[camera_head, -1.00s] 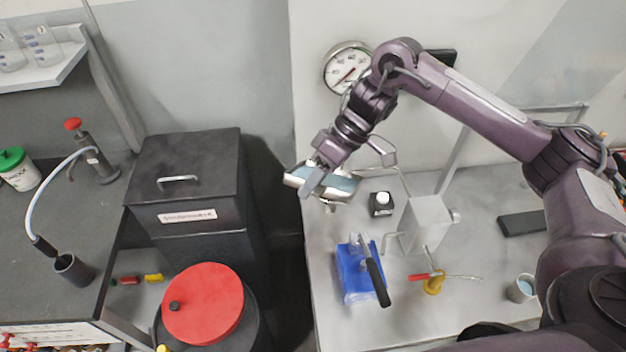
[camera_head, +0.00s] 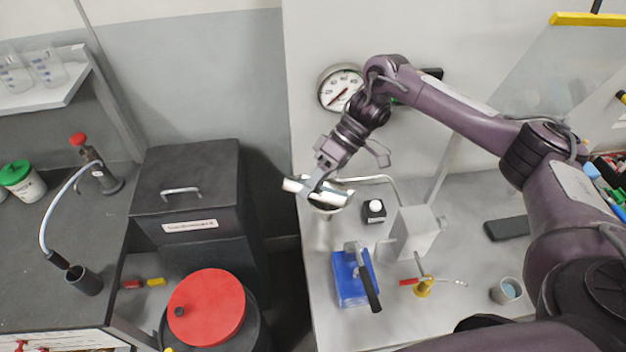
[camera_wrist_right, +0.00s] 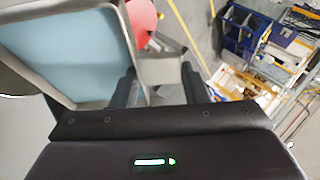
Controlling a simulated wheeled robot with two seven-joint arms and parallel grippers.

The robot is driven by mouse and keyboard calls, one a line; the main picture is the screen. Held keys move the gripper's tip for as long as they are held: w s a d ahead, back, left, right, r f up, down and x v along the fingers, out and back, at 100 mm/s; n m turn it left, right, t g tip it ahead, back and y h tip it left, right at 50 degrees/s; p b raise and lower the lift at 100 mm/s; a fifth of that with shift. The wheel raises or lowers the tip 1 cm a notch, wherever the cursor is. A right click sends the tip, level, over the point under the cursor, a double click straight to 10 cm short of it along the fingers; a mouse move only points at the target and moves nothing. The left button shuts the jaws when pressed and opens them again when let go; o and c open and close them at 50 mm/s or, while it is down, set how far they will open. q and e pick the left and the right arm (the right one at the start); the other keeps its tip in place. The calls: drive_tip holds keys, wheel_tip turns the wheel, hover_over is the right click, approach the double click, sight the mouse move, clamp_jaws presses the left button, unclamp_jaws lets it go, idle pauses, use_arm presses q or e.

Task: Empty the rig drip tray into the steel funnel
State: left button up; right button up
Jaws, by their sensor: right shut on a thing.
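The drip tray (camera_head: 336,195) is a shallow, shiny metal pan. My right gripper (camera_head: 314,187) is shut on it and holds it up near the left end of the bench, and it looks tilted. In the right wrist view the tray (camera_wrist_right: 70,50) fills the upper left with a flat light-blue inside; I cannot tell if this is liquid. A grey part of it lies between the fingers (camera_wrist_right: 158,75). A rounded metal rim, seemingly the steel funnel (camera_head: 328,207), shows just under the tray, mostly hidden. I cannot tell if they touch. My left gripper is out of view.
A blue block with a black-handled lever (camera_head: 352,280), a small black bottle (camera_head: 374,211), a grey box (camera_head: 414,232) and a cup (camera_head: 506,290) stand on the pale bench. A red-lidded drum (camera_head: 207,306) and a dark cabinet (camera_head: 188,190) stand left, across a gap.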

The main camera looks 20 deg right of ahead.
drive_tip(key=shift+w+d+r+p, duration=0.3)
drive_tip(key=shift+r+p, duration=0.2)
drive_tip(key=shift+p, duration=0.45)
drive_tip(key=shift+w+d+r+g+y+p, duration=0.2)
drive_tip(key=shift+w+r+g+y+p, duration=0.15)
drive_tip(key=shift+y+p, duration=0.2)
drive_tip(key=shift+w+d+f+m+g+y+b, duration=0.25)
drive_tip(key=shift+g+y+b, duration=0.2)
drive_tip(key=shift+b, duration=0.25)
drive_tip(key=shift+w+d+r+b, duration=0.2)
drive_tip(key=shift+d+r+b, duration=0.1)
drive_tip(key=shift+d+r, duration=0.05)
drive_tip(key=shift+d, duration=0.1)
idle(1.4)
